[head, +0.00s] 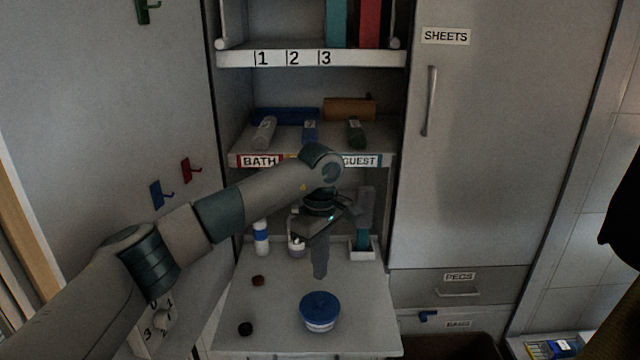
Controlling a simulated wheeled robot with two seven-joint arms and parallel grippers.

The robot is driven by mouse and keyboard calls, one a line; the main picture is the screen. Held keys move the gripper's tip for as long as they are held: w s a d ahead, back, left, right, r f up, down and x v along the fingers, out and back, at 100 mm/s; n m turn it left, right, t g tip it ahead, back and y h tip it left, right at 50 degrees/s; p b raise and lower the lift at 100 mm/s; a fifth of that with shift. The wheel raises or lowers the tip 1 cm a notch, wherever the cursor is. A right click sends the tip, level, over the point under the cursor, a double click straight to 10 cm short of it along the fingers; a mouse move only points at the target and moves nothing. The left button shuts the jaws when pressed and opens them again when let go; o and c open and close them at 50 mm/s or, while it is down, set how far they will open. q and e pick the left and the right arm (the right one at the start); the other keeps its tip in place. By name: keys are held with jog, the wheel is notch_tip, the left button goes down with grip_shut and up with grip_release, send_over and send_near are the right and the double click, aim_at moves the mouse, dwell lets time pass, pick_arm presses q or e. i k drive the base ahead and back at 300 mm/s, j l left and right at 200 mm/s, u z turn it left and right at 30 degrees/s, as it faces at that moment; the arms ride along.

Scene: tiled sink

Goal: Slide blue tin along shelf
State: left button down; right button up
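A round tin with a blue lid and a pale side band (320,312) sits on the light pull-out shelf (365,300), near its front and right of its middle. My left gripper (320,274) points down just behind and above the tin. A small gap seems to lie between its tip and the lid, but contact is hard to judge. The fingers overlap as one dark shape from this angle, so their opening does not show. Nothing is seen held in it. My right gripper is not in view.
A blue-and-white bottle (261,238), a jar (297,244) and a white holder (362,249) stand behind. The shelf's right front is clear.

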aim_at(313, 328)
jog(key=k, duration=1)
